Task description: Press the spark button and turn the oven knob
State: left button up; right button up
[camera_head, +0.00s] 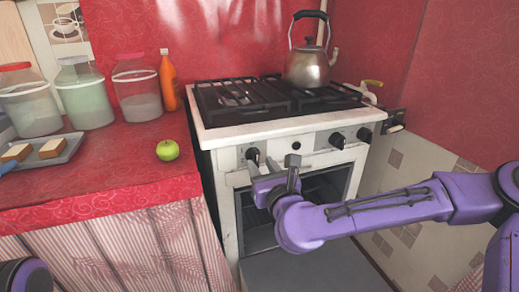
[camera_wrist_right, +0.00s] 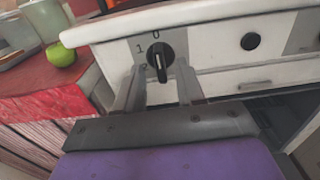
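The white stove (camera_head: 229,133) stands in the middle of the head view. Its front panel carries a black knob (camera_head: 252,155) at the left, a small round black button (camera_head: 296,145) and two more black knobs at the right. In the right wrist view the left knob (camera_wrist_right: 160,58), with marks 0 and 1 beside it, sits between my fingertips; the button (camera_wrist_right: 250,41) is to its right. My right gripper (camera_head: 262,168) is in front of this knob. Its fingers (camera_wrist_right: 160,78) are apart, one on each side; contact cannot be told. My left gripper is not in view.
A kettle (camera_head: 308,67) stands on the black grates (camera_head: 240,99). The red counter (camera_head: 115,165) at left holds jars (camera_head: 85,95), an orange bottle (camera_head: 169,82), a green apple (camera_head: 167,150) and a tray (camera_head: 68,148) with bread. The dark oven opening is below the panel.

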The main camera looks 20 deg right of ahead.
jog(key=shift+w+f, duration=0.1)
jog(key=shift+w, duration=1.05)
grip_shut()
